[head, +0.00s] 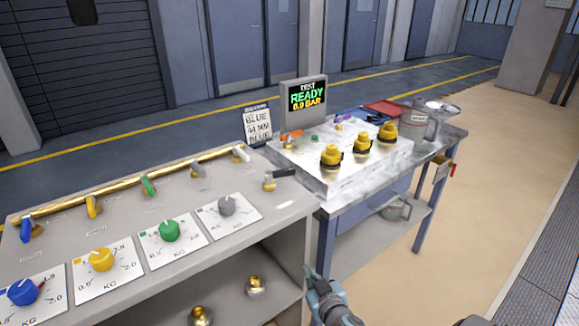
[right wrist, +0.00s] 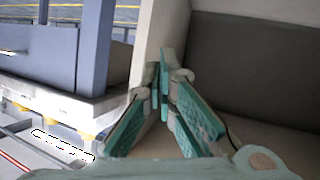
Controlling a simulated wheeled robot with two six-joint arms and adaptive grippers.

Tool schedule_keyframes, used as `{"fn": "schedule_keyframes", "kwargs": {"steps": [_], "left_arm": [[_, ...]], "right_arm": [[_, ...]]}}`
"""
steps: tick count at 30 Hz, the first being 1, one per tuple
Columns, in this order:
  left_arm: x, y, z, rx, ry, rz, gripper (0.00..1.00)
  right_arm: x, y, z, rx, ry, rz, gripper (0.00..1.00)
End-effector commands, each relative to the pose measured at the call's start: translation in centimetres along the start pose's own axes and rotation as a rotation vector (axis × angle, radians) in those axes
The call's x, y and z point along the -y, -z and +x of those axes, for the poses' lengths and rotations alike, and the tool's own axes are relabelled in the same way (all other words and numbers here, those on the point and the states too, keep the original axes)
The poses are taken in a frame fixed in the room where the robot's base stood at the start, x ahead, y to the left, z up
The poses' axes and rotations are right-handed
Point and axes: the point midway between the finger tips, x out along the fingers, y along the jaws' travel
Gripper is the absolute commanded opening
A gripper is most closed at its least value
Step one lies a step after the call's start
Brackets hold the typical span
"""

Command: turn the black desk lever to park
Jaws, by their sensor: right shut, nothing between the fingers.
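The black desk lever (head: 283,173) sits on a brass fitting at the right end of the grey desk top (head: 130,218) in the head view. Its handle points to the right. I see no park marking that I can read beside it. My right gripper (head: 311,275) is low in the head view, below and to the right of the lever, near the desk's right end panel. It is apart from the lever. In the right wrist view the teal fingers (right wrist: 165,92) are shut and empty; the lever does not show there. My left gripper is out of view.
The desk carries other levers and dials, including a green dial (head: 169,230) and a grey dial (head: 226,205). Beyond it stands a blue-legged table (head: 325,250) with yellow-capped fittings (head: 331,155) and a READY screen (head: 306,95). Open floor (head: 470,190) lies at right.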

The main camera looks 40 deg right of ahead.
Motion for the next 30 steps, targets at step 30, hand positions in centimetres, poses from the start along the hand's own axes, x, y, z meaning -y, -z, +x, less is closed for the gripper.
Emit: {"fn": "schedule_keyframes", "kwargs": {"steps": [30], "left_arm": [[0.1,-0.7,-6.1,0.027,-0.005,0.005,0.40]], "right_arm": [[-2.0,25.3,5.2,-0.378,0.003,0.171,0.00]]}}
